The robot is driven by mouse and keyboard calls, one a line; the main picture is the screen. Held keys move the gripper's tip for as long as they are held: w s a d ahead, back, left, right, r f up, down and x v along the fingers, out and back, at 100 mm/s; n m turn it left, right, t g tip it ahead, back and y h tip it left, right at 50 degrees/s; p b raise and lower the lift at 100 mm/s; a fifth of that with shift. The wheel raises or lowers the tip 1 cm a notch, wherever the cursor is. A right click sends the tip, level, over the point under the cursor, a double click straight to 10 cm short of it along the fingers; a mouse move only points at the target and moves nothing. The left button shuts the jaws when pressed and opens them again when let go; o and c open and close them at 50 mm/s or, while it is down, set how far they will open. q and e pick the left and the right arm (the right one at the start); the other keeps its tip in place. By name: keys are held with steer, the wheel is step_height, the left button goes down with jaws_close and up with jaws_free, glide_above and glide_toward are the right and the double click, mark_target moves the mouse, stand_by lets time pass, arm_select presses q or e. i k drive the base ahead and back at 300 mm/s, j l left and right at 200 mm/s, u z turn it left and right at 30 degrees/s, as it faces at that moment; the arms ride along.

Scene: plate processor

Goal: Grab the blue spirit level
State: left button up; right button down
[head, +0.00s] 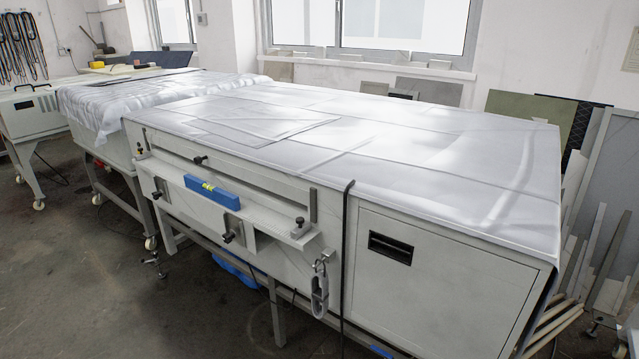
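The blue spirit level (212,192) is a short bar with a small yellow-green vial window near its middle. It rests on the narrow ledge (262,215) along the front side of the large grey plate processor (450,285). It lies lengthwise along the ledge and nothing covers it. Neither of my grippers shows in the head view, so I cannot see whether they are open or shut.
Black knobs (228,237) stick out below the ledge, and another knob (299,222) stands at its right end. A black strap (347,260) hangs down the machine's front. A white sheet (430,150) covers the top. The floor (80,270) at the front left is mostly clear.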

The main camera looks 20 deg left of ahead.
mark_target(226, 200)
steer(key=j+z, duration=0.35)
steer(key=j, duration=1.45)
